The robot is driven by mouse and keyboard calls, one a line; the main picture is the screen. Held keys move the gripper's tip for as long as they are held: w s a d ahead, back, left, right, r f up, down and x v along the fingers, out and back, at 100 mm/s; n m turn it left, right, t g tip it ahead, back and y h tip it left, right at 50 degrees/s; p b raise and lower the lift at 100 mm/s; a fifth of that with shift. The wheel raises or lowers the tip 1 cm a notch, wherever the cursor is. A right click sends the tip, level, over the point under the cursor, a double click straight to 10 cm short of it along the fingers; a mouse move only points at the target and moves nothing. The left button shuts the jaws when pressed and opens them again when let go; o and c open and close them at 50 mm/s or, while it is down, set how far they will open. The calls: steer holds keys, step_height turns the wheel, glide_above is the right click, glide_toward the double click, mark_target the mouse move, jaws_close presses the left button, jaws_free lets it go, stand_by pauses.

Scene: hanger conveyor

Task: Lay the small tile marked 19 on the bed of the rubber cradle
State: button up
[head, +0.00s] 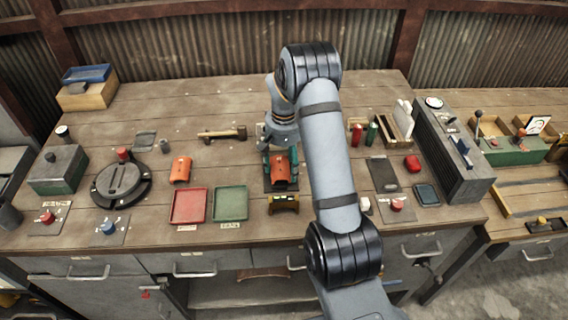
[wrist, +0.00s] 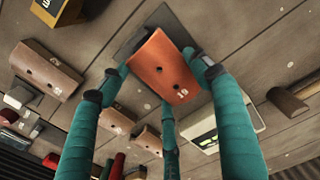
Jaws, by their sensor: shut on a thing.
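Another orange tile (head: 181,169) lies to the left, behind a red tray (head: 188,206) and a green tray (head: 230,203). A yellow and black block (head: 283,204) stands just in front of the cradle. A hammer-like tool (head: 222,134) lies behind. Bare wood lies between.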

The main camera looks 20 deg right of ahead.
mark_target(284, 166)
steer(key=shift+f, duration=0.3)
steer(key=o, duration=1.3)
step_height(284, 166, up, 12)
steer(key=shift+r, duration=0.1)
step_height(284, 166, down, 11)
steer(key=shift+s+f, duration=0.1)
steer(key=shift+f, duration=0.3)
step_height(284, 166, up, 4)
steer(key=p, duration=0.3)
